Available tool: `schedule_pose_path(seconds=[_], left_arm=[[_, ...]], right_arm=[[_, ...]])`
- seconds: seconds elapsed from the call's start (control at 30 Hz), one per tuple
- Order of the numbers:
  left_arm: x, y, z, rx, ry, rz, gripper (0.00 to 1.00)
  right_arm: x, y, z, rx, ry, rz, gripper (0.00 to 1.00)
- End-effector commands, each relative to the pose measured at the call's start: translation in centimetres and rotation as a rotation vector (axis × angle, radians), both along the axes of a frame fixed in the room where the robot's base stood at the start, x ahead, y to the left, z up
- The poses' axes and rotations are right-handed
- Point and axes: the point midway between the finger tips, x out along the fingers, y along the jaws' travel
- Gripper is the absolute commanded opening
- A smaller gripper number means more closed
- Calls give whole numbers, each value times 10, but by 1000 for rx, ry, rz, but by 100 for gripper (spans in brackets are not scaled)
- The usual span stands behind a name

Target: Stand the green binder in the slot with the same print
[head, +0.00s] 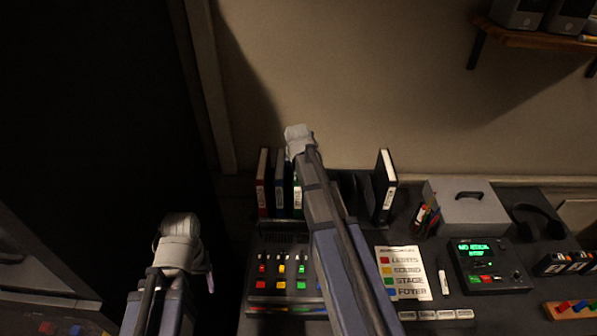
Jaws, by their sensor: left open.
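The green binder (297,197) stands upright at the back of the desk, at the right end of a row with a red binder (263,186) and a blue binder (279,188). It has a pale label low on its spine; I cannot read the print. My right arm covers part of it and the area to its right. A black binder (384,186) stands tilted farther right; dark space lies between. The slots and their prints cannot be made out. My left gripper (209,281) is low at left, mostly hidden by its arm, open and apart from the binders. My right gripper is hidden.
A mixer (268,270) with coloured buttons lies in front of the binders. A colour-coded card (404,273), a marker (443,282), a lit green-screen device (489,265), a grey box (466,206) and headphones (541,220) occupy the right side. The wall is close behind.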

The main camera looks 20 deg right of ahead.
Motion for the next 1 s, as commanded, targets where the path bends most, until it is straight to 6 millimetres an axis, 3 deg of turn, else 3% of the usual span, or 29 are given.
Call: schedule_pose_path(seconds=[0.03, 0.3, 0.67, 1.0], left_arm=[[0, 0, 0, 0, 0, 0, 72], [0, 0, 0, 0, 0, 0, 72], [0, 0, 4, 0, 0, 0, 72], [0, 0, 39, 0, 0, 0, 72]], right_arm=[[0, 0, 0, 0, 0, 0, 45], [0, 0, 0, 0, 0, 0, 72], [-1, 1, 4, 0, 1, 0, 72], [-13, 6, 39, 0, 0, 0, 72]])
